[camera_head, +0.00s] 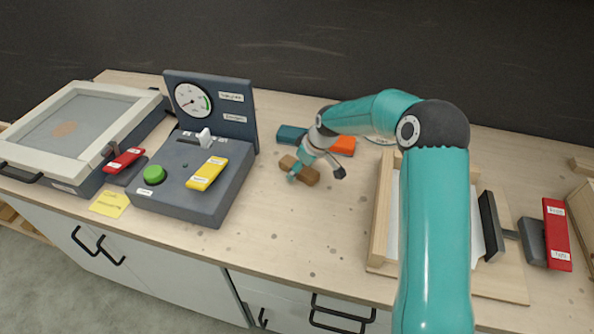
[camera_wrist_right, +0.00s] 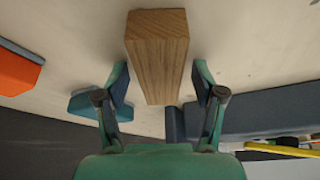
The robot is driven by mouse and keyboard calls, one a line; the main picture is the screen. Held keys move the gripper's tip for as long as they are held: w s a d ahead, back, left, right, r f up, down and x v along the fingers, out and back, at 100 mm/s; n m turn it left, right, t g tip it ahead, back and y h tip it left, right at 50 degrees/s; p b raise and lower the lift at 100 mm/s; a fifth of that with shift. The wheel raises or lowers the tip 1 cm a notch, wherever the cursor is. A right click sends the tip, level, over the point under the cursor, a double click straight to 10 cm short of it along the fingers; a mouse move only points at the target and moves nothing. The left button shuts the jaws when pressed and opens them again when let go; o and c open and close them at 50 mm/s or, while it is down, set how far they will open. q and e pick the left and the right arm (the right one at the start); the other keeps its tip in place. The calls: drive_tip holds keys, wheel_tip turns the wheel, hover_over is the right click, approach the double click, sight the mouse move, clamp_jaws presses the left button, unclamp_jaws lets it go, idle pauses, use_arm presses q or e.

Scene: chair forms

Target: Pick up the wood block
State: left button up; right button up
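The wood block (camera_head: 307,174) lies on the light wooden worktop, right of the grey control box. In the right wrist view the block (camera_wrist_right: 160,60) shows its grain and its near end reaches in between the fingers. My right gripper (camera_head: 316,174) is over the block, with its fingers spread to either side. In the right wrist view this gripper (camera_wrist_right: 161,84) is open, with a visible gap between each finger and the block. The arm hides part of the area behind the block. My left gripper is not in view.
The control box (camera_head: 190,185) with gauge and yellow lever stands left of the block. A teal block (camera_head: 291,133) and an orange block (camera_head: 343,145) lie just behind. A wooden frame (camera_head: 380,215) is to the right. The worktop in front is clear.

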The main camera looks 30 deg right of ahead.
drive_tip(key=c, duration=1.1)
drive_tip(key=shift+r, duration=0.1)
